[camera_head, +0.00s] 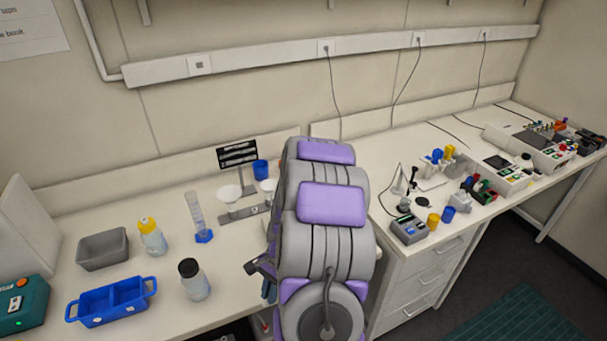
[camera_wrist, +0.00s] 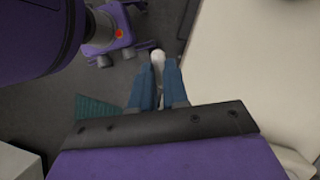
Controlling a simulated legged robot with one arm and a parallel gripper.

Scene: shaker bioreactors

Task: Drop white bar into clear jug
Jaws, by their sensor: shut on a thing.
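My gripper (camera_wrist: 157,80) is shut, and a small white rounded end of the white bar (camera_wrist: 158,57) shows between the tips of its blue fingers in the wrist view. The rest of the bar is hidden by the fingers. The fingers hang beyond the bench's front edge, with floor below them in the wrist view. In the head view my arm covers most of the gripper, and the bar cannot be made out. I cannot pick out a clear jug for sure in either view; part of the bench behind my arm is hidden.
The left bench holds a measuring cylinder (camera_head: 198,215), a yellow-capped bottle (camera_head: 152,240), a black-capped bottle (camera_head: 194,283), a grey bin (camera_head: 103,250), a blue tray (camera_head: 112,302) and white funnels on a stand (camera_head: 240,213). The right bench carries several devices. A drawer unit (camera_head: 425,280) stands below.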

